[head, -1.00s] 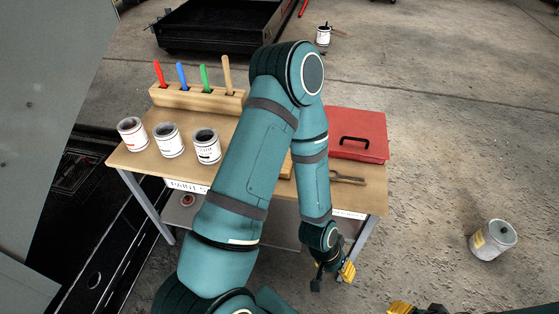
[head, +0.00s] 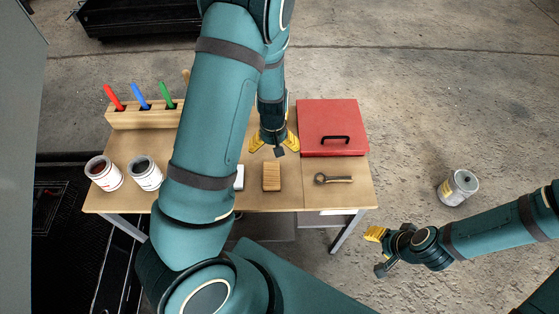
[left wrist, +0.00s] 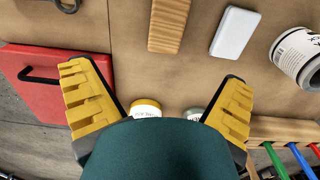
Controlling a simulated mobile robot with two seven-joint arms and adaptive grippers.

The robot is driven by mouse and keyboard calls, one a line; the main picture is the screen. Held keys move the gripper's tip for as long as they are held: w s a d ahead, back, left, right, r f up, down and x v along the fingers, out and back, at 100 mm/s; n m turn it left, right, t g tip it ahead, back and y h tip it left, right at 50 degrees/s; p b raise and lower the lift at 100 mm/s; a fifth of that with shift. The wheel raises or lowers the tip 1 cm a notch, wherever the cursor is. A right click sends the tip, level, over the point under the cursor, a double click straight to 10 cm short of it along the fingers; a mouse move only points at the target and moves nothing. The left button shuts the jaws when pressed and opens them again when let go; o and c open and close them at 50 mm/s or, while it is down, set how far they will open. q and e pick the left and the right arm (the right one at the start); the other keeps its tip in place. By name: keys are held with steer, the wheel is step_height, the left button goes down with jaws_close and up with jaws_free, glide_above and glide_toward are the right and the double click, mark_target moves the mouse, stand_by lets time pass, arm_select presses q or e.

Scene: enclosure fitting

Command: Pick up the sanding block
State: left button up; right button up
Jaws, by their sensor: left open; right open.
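The wood-grained tan block (head: 272,177), which looks like the sanding block, lies flat near the table's front middle. It also shows at the top of the left wrist view (left wrist: 168,25). My left gripper (head: 274,143) points down over the table, just behind the block and apart from it. Its two yellow fingers are spread, with nothing between them, in the left wrist view (left wrist: 155,78). My right gripper (head: 382,243) is open and empty, out past the table's front right corner.
A white block (left wrist: 234,32) lies beside the tan one, partly hidden by my arm in the head view. A ring-ended tool (head: 333,179) and red case (head: 331,122) are to the right. Paint cans (head: 145,172) and a handle rack (head: 140,118) stand left.

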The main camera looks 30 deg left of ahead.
arm_select(q)
steer(key=b, duration=0.2)
glide_above(271, 174)
steer(key=f, duration=0.7)
steer(key=shift+w+a+f, duration=0.1)
steer(key=shift+w+a, duration=0.05)
steer(key=shift+w, duration=0.25)
steer(key=shift+s+f+b, duration=0.15)
steer(key=shift+f+b, duration=0.1)
steer(key=shift+f, duration=1.35)
steer(key=shift+s+f+b, duration=0.1)
steer(key=shift+f+b, duration=0.1)
steer(key=shift+f, duration=1.35)
steer(key=c, duration=1.3)
arm_select(e)
steer(key=f, duration=0.1)
steer(key=s+f, duration=0.1)
steer(key=shift+s+a+f, duration=0.3)
steer(key=shift+a+f, duration=0.1)
